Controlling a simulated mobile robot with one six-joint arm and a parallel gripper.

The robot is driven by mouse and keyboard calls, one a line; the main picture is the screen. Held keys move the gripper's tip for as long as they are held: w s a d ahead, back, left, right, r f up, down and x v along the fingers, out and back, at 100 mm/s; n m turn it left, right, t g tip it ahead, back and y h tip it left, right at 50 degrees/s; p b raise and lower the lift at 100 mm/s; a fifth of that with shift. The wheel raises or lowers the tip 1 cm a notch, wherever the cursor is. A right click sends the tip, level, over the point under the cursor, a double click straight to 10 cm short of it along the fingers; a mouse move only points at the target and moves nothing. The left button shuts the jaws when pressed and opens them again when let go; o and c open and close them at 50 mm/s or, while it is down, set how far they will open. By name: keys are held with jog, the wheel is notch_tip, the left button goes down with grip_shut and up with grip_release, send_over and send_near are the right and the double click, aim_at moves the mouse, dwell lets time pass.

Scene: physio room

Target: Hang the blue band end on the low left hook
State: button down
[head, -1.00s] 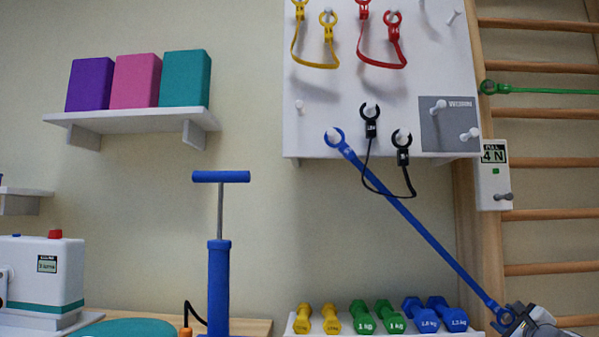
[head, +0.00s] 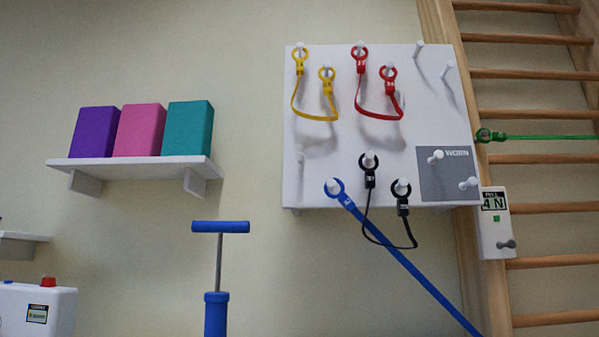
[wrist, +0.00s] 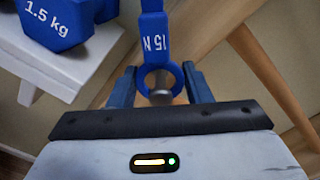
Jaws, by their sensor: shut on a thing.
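The blue band (head: 405,258) has one ring end on a peg (head: 334,186) at the pegboard's lower left edge. From there it runs straight and taut down to the right, out of the head view. In the wrist view its other ring end (wrist: 146,80), below a strap (wrist: 155,40) marked 15 N, sits between the fingers of my gripper (wrist: 160,88), which is shut on it. My gripper is outside the head view. An empty white peg (head: 300,158) stands on the board's left side, above and left of the blue ring.
The pegboard (head: 330,130) also holds yellow (head: 315,117), red (head: 380,114) and black (head: 370,235) bands. A grey panel (head: 440,185) has two bare pegs. Wall bars (head: 540,159) stand right. Blue dumbbells (wrist: 55,20) lie close left in the wrist view.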

dwell(0.3)
jog(key=c, duration=0.6)
grip_release()
jog(key=shift+o, duration=0.5)
jog(key=s, duration=0.8)
jog(key=shift+b, duration=0.35)
